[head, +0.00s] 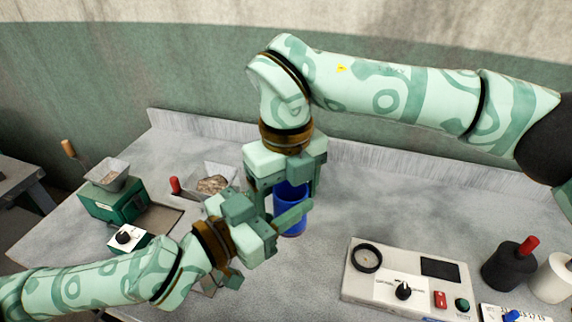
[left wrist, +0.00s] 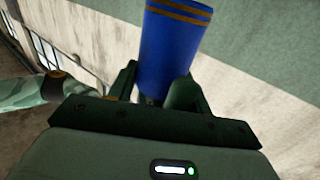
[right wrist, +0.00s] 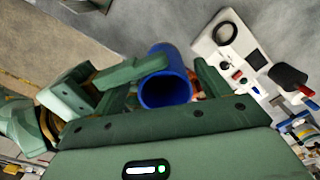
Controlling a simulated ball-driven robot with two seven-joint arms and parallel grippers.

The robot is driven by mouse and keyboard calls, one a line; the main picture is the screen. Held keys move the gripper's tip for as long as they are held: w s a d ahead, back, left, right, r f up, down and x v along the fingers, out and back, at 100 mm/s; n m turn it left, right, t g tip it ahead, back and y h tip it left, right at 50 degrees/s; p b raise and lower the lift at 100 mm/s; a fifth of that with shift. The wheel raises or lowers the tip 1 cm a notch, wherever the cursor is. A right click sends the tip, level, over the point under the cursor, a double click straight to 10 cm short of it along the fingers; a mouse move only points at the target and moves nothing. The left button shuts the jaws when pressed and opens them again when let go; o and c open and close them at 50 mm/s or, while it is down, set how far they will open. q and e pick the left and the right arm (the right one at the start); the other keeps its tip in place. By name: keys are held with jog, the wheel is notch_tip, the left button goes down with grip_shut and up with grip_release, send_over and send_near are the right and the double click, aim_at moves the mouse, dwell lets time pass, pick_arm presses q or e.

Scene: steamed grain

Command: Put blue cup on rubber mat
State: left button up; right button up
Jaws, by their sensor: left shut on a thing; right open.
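The blue cup (head: 291,212) is near the middle of the table and looks upright; I cannot tell whether it touches the table. My left gripper (head: 280,222) is shut on its side. The left wrist view shows the cup (left wrist: 172,50), with gold bands near one end, between the left fingers (left wrist: 155,92). My right gripper (head: 287,186) comes down from above, open, with its fingers around the cup's upper part. In the right wrist view the cup's open mouth (right wrist: 166,90) lies between the spread right fingers (right wrist: 172,75). I cannot clearly identify the rubber mat.
A green machine with a hopper (head: 112,195) and a tray of grain (head: 212,185) stand at left. A white control panel (head: 405,285) stands at right front, with a black cylinder (head: 508,268) beside it. The table between cup and panel is clear.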

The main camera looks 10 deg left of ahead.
jog(key=shift+f, duration=1.5)
jog(key=c, duration=1.1)
pick_arm(q)
jog(key=o, duration=1.2)
pick_arm(e)
jog(key=shift+o, duration=0.2)
